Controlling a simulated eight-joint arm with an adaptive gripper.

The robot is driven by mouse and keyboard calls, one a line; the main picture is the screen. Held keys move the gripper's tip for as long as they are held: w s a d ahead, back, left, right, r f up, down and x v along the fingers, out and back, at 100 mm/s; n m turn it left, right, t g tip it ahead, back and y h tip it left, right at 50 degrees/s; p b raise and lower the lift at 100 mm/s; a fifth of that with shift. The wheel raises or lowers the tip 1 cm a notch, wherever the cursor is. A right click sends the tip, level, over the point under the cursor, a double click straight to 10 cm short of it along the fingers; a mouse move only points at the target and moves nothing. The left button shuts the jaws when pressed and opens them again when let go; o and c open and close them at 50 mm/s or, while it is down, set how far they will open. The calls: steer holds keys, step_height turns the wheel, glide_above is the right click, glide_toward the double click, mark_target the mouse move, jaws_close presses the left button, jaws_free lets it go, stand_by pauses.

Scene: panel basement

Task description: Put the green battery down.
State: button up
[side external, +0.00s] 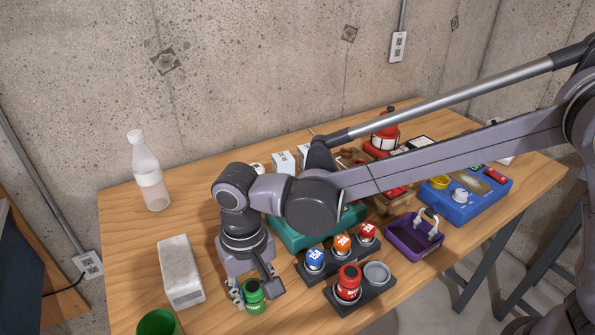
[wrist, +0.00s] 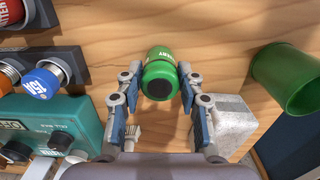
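The green battery (side external: 253,303) is near the table's front edge in the side view, roughly upright. In the wrist view the green battery (wrist: 160,72) sits between the two fingertips, with a fingertip against each side. My gripper (side external: 252,291) points down and is shut on it; it also shows in the wrist view (wrist: 158,78). Whether the battery's base touches the wooden table (side external: 212,322) cannot be told. Part of the battery is hidden by a finger in the side view.
A green cup (side external: 158,323) and a pale grey block (side external: 181,271) stand to the left. A black holder with a red battery (side external: 348,284) and an empty round socket (side external: 376,273) is to the right. A teal box (side external: 290,240) and a bottle (side external: 149,175) stand behind.

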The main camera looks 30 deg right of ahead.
mark_target(252, 286)
steer(key=shift+o, duration=0.8)
step_height(252, 286, up, 12)
steer(key=f, duration=0.1)
steer(key=w+d+r+t, duration=0.1)
steer(key=w+d+r, duration=0.15)
steer(key=d, duration=0.55)
steer(key=s+d+f+t, duration=0.2)
steer(key=s+d, duration=0.1)
steer(key=d, duration=0.6)
steer(key=s+d+f+t, duration=0.2)
steer(key=s+d, duration=0.1)
steer(key=d, duration=0.6)
steer(key=s+d+f+t, duration=0.2)
steer(key=d, duration=0.7)
steer(key=shift+s, duration=0.4)
